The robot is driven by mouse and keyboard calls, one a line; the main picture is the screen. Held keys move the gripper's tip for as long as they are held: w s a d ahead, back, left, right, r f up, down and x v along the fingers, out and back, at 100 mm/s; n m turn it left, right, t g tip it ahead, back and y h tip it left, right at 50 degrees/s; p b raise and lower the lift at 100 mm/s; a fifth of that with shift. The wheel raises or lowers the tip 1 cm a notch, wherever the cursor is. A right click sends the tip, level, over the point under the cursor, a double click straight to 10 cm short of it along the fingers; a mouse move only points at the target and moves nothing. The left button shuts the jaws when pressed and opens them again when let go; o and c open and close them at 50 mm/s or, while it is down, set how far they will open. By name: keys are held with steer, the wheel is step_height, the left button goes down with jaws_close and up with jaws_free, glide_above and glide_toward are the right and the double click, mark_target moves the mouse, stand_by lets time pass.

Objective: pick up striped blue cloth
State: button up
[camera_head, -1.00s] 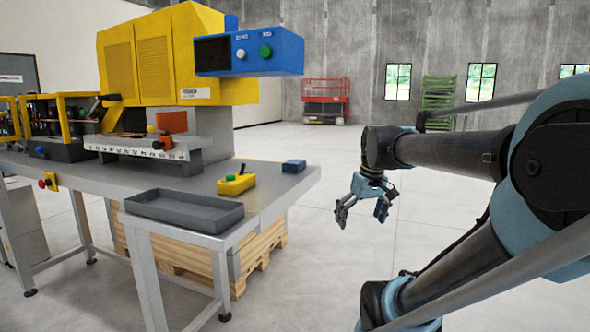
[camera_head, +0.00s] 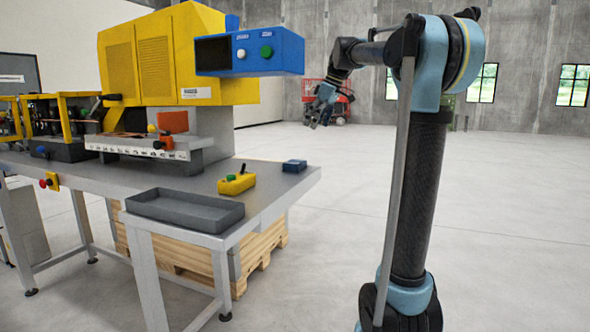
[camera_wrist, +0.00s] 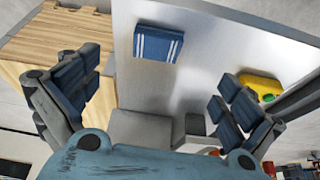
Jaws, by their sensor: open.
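The striped blue cloth (camera_head: 294,166) is a small folded blue block near the right end of the grey metal table. In the wrist view the cloth (camera_wrist: 158,44) shows white stripes and lies flat on the table, beyond the gap between my fingers. My gripper (camera_head: 318,112) is raised above and to the right of the table's end, apart from the cloth. In the wrist view my gripper (camera_wrist: 158,108) is open, with its fingers spread at left and right and nothing between them.
The grey table (camera_head: 270,187) also holds a yellow control box (camera_head: 236,184) close to the cloth and an empty grey tray (camera_head: 185,209) at the front. A large yellow machine (camera_head: 160,60) with a blue panel (camera_head: 249,52) stands behind. Open floor lies right of the table.

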steer(key=w, duration=0.1)
glide_toward(297, 161)
steer(key=x, duration=0.4)
steer(key=shift+s+f, duration=0.1)
steer(key=shift+f, duration=0.3)
steer(key=shift+a+x, duration=0.1)
steer(key=shift+x, duration=1.2)
steer(key=shift+a+x, duration=0.15)
steer(key=shift+x, duration=1.2)
steer(key=shift+s+r, duration=0.1)
steer(key=shift+s, duration=0.05)
steer(key=c, duration=1)
